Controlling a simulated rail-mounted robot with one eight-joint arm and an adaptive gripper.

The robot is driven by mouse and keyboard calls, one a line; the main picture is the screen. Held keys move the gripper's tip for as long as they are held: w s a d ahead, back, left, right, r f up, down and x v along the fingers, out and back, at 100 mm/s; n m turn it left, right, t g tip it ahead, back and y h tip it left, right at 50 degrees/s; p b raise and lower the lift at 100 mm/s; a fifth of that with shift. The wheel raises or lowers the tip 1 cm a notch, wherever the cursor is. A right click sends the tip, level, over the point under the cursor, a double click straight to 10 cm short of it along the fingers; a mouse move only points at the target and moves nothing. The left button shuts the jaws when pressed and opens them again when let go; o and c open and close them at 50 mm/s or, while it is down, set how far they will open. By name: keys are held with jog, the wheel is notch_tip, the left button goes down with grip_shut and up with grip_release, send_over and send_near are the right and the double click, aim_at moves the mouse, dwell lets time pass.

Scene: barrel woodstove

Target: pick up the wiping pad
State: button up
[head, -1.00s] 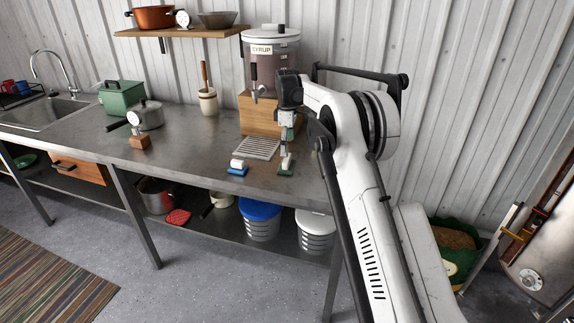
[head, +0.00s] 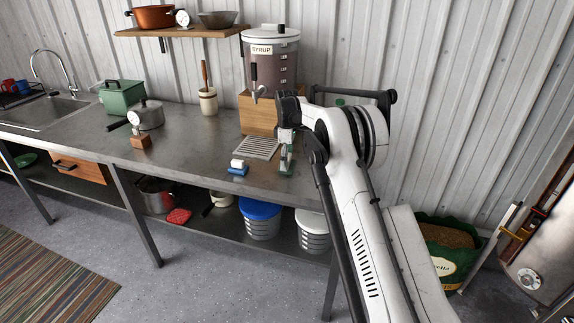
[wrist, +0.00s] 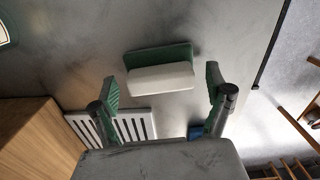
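A green pad with a white handle (wrist: 160,75) lies on the metal counter, ahead of my gripper in the wrist view. It also shows in the head view (head: 287,172), partly hidden by my gripper (head: 287,153). My gripper (wrist: 161,88) is open, with its two green-padded fingers wide apart, one toward each end of the pad. Neither finger visibly touches it. A second pad, blue with a white handle (head: 238,168), lies to the left on the counter. Only a blue corner of it (wrist: 196,131) shows in the wrist view, beside the right finger.
A slotted drain grate (head: 257,148) lies behind the pads, by a wooden stand (head: 257,115) under the syrup dispenser (head: 272,62). A small wooden block (head: 141,141) stands farther left. The counter's front edge is close to the pads. Bare counter lies left of the blue pad.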

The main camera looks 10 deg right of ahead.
jog(key=c, duration=1.1)
jog(key=shift+r, duration=0.15)
jog(key=shift+r, duration=0.65)
notch_tip(320, 180, up, 3)
jog(key=shift+f+b, duration=0.1)
jog(key=shift+b, duration=0.2)
jog(key=s+a+r, duration=0.1)
jog(key=s+r, duration=0.1)
jog(key=s, duration=0.1)
jog(key=s+a+r+b, duration=0.1)
jog(key=s+a+r, duration=0.1)
jog(key=s, duration=0.2)
jog(key=s+a+r, duration=0.2)
jog(key=s, duration=0.1)
jog(key=shift+s+a+r, duration=0.15)
jog(key=shift+s+r, duration=0.05)
jog(key=shift+r, duration=0.1)
